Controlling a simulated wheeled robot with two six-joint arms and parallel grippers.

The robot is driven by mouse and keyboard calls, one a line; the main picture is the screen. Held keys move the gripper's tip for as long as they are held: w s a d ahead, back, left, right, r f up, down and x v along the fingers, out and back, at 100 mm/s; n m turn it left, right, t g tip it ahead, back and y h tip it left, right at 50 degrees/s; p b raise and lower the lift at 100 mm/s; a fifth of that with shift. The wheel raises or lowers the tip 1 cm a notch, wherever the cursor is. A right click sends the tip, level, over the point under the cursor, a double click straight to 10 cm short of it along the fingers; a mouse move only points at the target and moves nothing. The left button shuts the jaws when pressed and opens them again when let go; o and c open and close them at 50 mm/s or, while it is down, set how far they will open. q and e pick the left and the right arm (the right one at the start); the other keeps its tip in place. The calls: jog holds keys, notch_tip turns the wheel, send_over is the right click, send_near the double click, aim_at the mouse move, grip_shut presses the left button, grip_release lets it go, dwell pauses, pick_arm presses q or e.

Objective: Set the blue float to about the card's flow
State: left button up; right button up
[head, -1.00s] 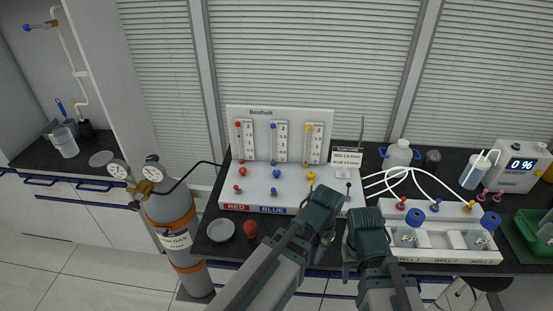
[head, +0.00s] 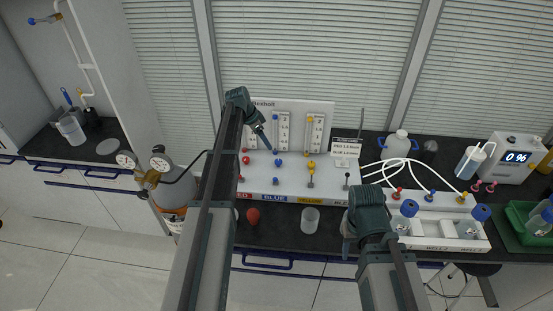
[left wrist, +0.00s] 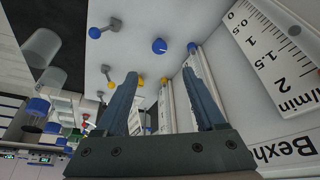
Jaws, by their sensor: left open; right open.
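The Bexholt flow panel (head: 290,105) stands on the bench with upright scaled tubes. The blue tube (head: 275,134) has a blue piece near its top; I cannot make out the float's level. The blue knob (head: 278,162) sits below it and shows in the left wrist view (left wrist: 159,46). A blue-tipped toggle (head: 276,181) stands in front. The small card (head: 347,147) is right of the tubes; its figures are too small to read surely. My left gripper (head: 268,148) is open and empty, just above and left of the blue knob. My right gripper (head: 348,247) is open, low over the bench's front.
A yellow knob (head: 311,165) and red knob (head: 245,160) flank the blue one. The white well block (head: 440,232) is right; a gas cylinder (head: 168,195) is left.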

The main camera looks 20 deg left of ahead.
aim_at(278, 161)
pick_arm(q)
jog(key=b+x, duration=1.2)
jog(key=x, duration=0.1)
jog(key=shift+w+d+f, duration=0.1)
jog(key=shift+f, duration=0.3)
jog(key=shift+r, duration=0.1)
grip_shut()
